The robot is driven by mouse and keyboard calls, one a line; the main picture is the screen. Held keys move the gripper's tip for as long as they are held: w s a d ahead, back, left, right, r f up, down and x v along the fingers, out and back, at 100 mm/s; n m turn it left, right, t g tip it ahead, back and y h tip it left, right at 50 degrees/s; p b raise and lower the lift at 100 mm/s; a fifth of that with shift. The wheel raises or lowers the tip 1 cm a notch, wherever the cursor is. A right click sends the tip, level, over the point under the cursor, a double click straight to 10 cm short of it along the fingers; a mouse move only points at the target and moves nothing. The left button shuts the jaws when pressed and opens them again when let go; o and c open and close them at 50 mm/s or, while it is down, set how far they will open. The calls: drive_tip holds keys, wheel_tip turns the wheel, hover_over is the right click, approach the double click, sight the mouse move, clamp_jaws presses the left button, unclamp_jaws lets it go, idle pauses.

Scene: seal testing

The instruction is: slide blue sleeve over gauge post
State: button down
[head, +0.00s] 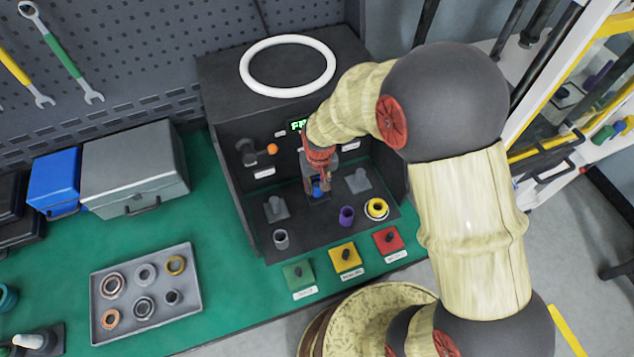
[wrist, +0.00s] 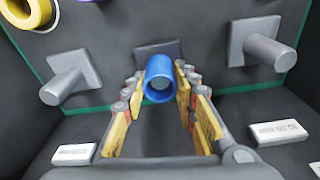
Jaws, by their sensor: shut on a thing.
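The blue sleeve (wrist: 159,78) is a short hollow tube held between the fingers of my gripper (wrist: 159,72) in the wrist view. Its near open end faces the wrist camera. In the head view my gripper (head: 318,182) reaches down inside the dark test bay, with a little of the blue sleeve (head: 317,191) showing between its fingers. A square grey base plate (wrist: 171,49) shows just behind the sleeve in the wrist view.
Grey posts on square plates stand on both sides, the left one (head: 277,208) and right one (head: 359,181). A purple sleeve (head: 346,215), yellow ring (head: 377,208) and grey sleeve (head: 281,239) stand at the front. The bay's walls (head: 228,180) enclose the arm's end. A tray (head: 190,332) holds several rings.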

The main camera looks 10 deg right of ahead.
idle(0.3)
drive_tip(key=c, duration=1.4)
unclamp_jaws()
drive_tip(key=shift+o, duration=0.4)
wheel_tip(320, 180, up, 9)
drive_tip(key=p, duration=0.6)
